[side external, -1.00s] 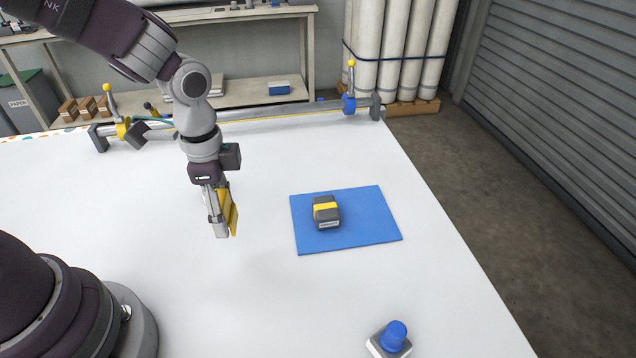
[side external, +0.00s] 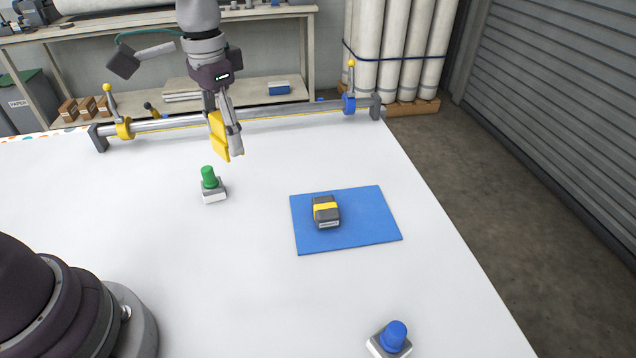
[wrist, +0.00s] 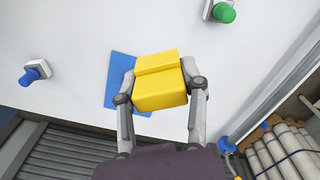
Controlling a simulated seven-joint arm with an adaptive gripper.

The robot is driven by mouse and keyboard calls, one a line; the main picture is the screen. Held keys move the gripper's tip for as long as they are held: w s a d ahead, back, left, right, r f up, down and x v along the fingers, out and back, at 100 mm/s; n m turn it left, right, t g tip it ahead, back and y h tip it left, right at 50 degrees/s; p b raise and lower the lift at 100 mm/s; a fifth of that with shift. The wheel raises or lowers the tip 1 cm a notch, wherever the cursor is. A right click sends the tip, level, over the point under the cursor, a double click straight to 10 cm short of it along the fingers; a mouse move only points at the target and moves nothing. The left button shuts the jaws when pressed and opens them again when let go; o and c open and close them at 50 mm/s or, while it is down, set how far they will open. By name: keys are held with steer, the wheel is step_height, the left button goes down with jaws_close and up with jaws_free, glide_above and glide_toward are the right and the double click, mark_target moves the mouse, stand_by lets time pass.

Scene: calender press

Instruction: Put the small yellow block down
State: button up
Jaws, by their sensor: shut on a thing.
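My gripper (side external: 231,140) is shut on the small yellow block (side external: 218,136) and holds it raised above the white table, toward the back and above the green button. In the wrist view, the yellow block (wrist: 160,82) sits between the two fingers and hides part of the blue mat (wrist: 122,68). The block's far side is hidden by the fingers in the side view.
A blue mat (side external: 365,225) carries a black and yellow block (side external: 326,213). A green button (side external: 210,182) and a blue button (side external: 392,337) stand on the white table (side external: 270,290). A metal roller bar (side external: 290,110) runs along the back edge. The front middle is clear.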

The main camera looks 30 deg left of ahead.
mark_target(236, 253)
steer(key=s+d+f+m, duration=0.1)
steer(key=f+m, duration=0.1)
steer(key=f, duration=0.3)
steer(key=s+d+f+m, duration=0.1)
steer(key=s+f+m, duration=0.1)
steer(key=f+m, duration=0.1)
steer(key=s+f+m, duration=0.2)
steer(key=f, duration=0.4)
steer(key=shift+s+d+f+m, duration=0.1)
steer(key=shift+d+f+m, duration=0.25)
steer(key=shift+d+m, duration=0.05)
steer(key=shift+f, duration=0.15)
steer(key=o, duration=0.9)
